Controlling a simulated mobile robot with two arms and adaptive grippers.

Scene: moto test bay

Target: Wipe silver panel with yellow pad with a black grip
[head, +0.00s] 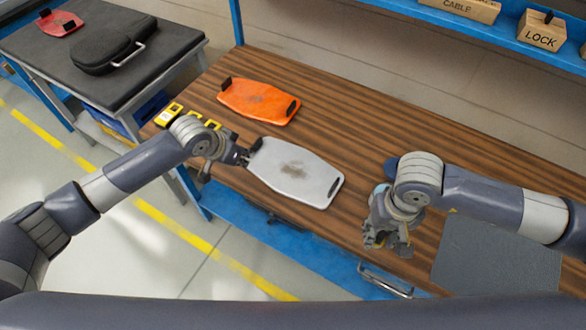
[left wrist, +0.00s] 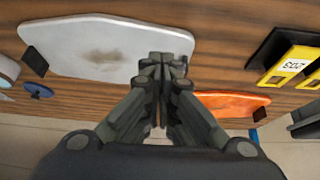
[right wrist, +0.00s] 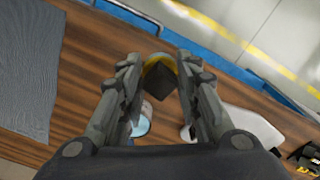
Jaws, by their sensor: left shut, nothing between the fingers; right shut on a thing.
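The silver panel (head: 318,188) lies on the wooden bench with a brown smudge on its middle. It also shows in the left wrist view (left wrist: 75,45). My left gripper (head: 243,157) is shut and empty at the panel's left end. In the left wrist view its closed fingers (left wrist: 162,62) overlap the panel's edge; I cannot tell if they touch it. My right gripper (head: 388,238) is over the bench's front part, right of the panel. In the right wrist view it is shut on the yellow pad's black grip (right wrist: 168,82); the fingers partly hide the yellow pad (right wrist: 157,60).
An orange panel (head: 258,100) lies behind the silver one, with yellow-and-black number markers (head: 170,114) to its left. A grey mat (head: 495,258) lies at the right. A blue item (head: 390,167) is partly hidden behind my right arm.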

